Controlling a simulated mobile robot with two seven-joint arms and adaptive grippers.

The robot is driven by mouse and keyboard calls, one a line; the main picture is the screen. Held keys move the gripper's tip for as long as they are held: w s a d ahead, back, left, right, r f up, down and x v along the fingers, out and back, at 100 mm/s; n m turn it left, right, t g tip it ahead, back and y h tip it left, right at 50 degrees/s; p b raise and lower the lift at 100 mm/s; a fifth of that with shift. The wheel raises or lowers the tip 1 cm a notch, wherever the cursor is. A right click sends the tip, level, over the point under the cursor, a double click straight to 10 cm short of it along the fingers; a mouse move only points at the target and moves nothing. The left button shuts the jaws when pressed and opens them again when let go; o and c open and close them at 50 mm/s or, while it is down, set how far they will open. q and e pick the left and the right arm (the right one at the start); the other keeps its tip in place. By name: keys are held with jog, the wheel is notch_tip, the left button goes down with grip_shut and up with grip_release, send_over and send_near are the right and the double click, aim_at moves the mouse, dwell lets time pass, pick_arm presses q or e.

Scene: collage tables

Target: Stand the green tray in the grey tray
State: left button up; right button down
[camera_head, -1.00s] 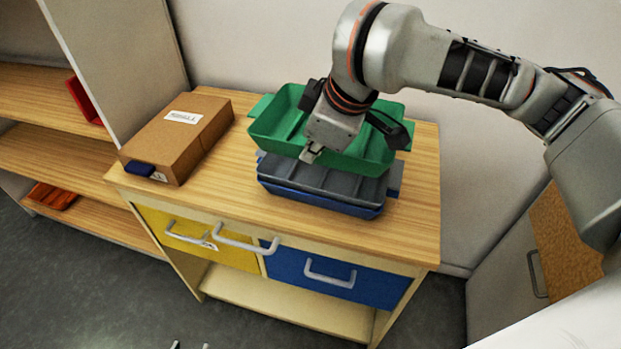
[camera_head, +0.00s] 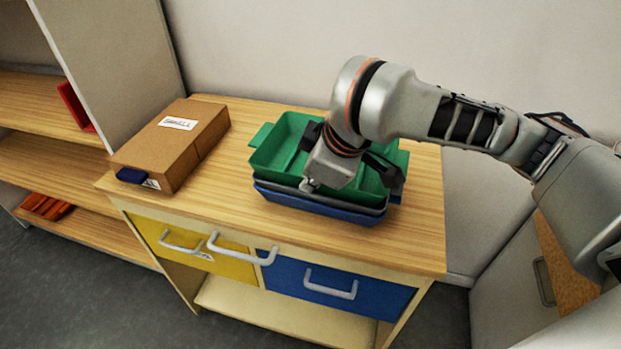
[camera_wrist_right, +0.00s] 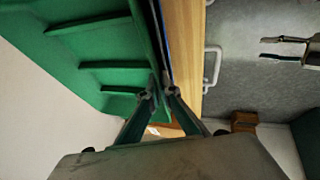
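The green tray (camera_head: 275,157) is level and sits low in the grey tray (camera_head: 372,211), of which only a thin rim shows below it. A blue tray (camera_head: 315,206) lies under the grey one. My right gripper (camera_head: 309,186) is at the green tray's front wall. In the right wrist view its fingers (camera_wrist_right: 157,92) close on the wall of the green tray (camera_wrist_right: 95,50). Whether the green tray is fully seated is hard to tell. My left gripper (camera_wrist_right: 285,49) shows only in the right wrist view, off over the floor, its fingers apart and empty.
The trays stand on a wooden-topped cabinet (camera_head: 225,185) with yellow and blue drawers. A brown box (camera_head: 172,145) with a dark blue item (camera_head: 131,175) at its front corner lies to the left. The tabletop between box and trays is clear. A wall rises behind.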

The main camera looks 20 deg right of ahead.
jog(key=shift+f, duration=0.2)
jog(key=shift+s+f, duration=0.2)
jog(key=shift+f, duration=0.25)
jog(key=c, duration=2.3)
grip_release()
jog(key=shift+f, duration=0.1)
jog(key=shift+w+f, duration=0.1)
jog(key=shift+f, duration=0.05)
jog(key=shift+w, duration=0.15)
pick_arm(q)
jog(key=shift+s+d+f, duration=0.15)
jog(key=shift+s, duration=0.1)
pick_arm(e)
jog(key=shift+r, duration=0.25)
